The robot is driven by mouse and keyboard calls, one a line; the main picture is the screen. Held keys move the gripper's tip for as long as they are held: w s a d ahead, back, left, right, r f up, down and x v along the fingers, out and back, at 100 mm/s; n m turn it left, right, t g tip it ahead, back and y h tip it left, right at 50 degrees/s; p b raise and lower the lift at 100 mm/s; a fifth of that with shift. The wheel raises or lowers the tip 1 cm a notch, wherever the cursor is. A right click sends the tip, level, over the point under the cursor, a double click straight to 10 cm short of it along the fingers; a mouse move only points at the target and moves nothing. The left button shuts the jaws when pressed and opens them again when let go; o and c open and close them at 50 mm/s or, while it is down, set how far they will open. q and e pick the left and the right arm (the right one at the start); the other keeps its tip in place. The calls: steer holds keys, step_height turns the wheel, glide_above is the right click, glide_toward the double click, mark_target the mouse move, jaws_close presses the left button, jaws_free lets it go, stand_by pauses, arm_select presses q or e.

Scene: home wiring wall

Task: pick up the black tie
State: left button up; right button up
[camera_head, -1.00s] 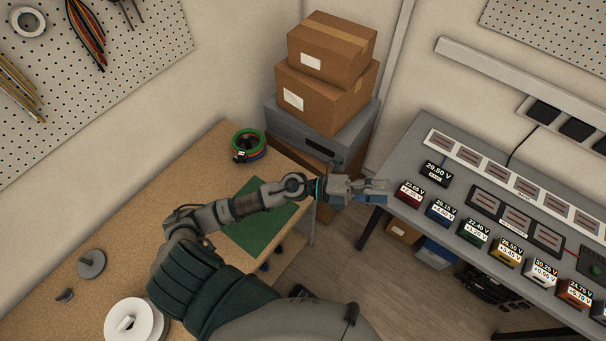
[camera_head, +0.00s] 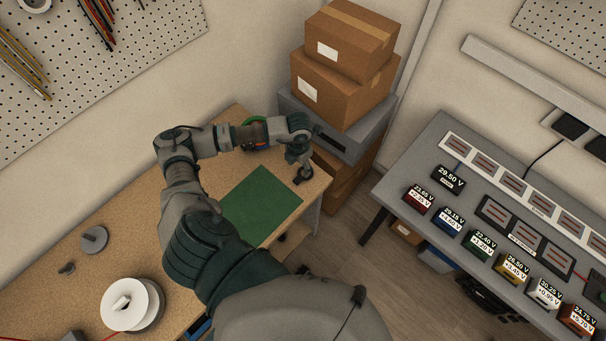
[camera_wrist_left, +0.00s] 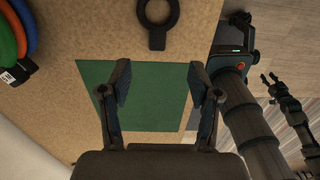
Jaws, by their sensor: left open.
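The black tie (camera_wrist_left: 157,20) lies on the tabletop at the top of the left wrist view, a dark ring with a small block at its lower end. My left gripper (camera_wrist_left: 160,85) is open and empty. Its two fingers show over the green mat, with the tie above and between them in that picture, apart from them. In the head view my left gripper (camera_head: 302,172) points down near the table's far right corner. A dark shape there merges with its fingers, so I cannot separate the tie from them. My right gripper may be the small dark form (camera_wrist_left: 270,82) at right in the wrist view.
The green mat (camera_head: 262,205) lies on the wooden table (camera_head: 60,235). Coloured cable coils (camera_wrist_left: 20,35) lie beside the tie. A white spool (camera_head: 130,303) stands at the near left. Cardboard boxes (camera_head: 345,75) are stacked beyond the table. A grey bench (camera_head: 420,160) stands right, across a floor gap.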

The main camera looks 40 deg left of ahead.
mark_target(299, 178)
arm_select(q)
steer(key=f, duration=0.8)
steer(key=shift+w+a+f, duration=0.1)
steer(key=shift+a+f, duration=0.1)
steer(key=shift+f, duration=0.15)
steer(key=c, duration=1)
